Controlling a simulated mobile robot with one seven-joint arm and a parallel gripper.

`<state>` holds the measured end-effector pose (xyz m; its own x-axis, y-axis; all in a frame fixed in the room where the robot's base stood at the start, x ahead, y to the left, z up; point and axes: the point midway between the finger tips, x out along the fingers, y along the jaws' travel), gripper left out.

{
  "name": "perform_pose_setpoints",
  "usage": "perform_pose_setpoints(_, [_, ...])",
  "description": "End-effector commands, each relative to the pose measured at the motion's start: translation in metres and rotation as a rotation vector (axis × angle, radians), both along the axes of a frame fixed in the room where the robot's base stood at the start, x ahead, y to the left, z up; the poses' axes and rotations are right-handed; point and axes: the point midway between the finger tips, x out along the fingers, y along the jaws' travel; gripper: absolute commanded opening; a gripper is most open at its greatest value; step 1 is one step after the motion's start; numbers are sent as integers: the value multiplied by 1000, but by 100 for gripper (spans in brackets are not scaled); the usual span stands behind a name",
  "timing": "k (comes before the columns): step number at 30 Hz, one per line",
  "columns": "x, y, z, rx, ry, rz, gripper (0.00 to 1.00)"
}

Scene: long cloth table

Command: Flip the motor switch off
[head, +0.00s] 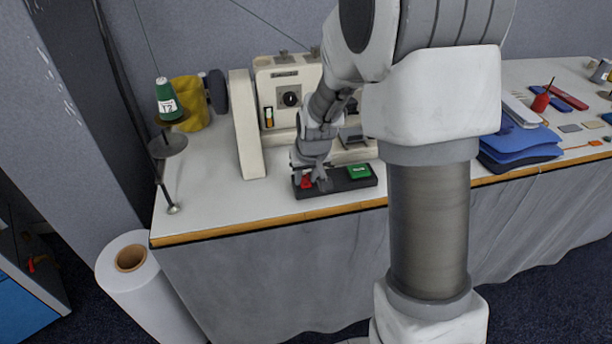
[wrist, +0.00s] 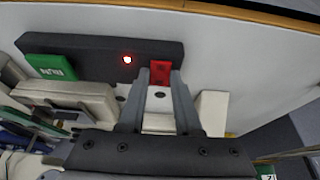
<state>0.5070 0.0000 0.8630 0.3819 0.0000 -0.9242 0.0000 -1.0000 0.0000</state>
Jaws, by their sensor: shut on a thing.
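The motor switch is a dark bar (head: 337,187) at the table's front edge, below the sewing machine. It carries a green block (head: 359,172) at its right end and a red part (head: 306,182) near its left end in the head view. The bar (wrist: 95,50) lies across the top of the wrist view, with the green block (wrist: 50,66) at left, a lit red lamp (wrist: 127,59) and the red part (wrist: 160,70). My gripper (wrist: 161,80) is shut on the red part, one fingertip on each side. My gripper (head: 319,184) partly hides the bar in the head view.
The cream sewing machine (head: 247,125) stands just behind the bar. A green thread cone (head: 167,98) on a stand is at left. Folded blue cloth (head: 520,140) lies at right.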

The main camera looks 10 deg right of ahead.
Motion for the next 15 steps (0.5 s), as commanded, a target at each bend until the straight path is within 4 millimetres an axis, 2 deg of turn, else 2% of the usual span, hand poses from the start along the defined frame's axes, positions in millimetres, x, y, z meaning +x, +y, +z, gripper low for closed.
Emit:
perform_pose_setpoints(7, [4, 0, 7, 0, 88, 0, 0])
perform_pose_setpoints(15, [8, 0, 6, 0, 227, 0, 0])
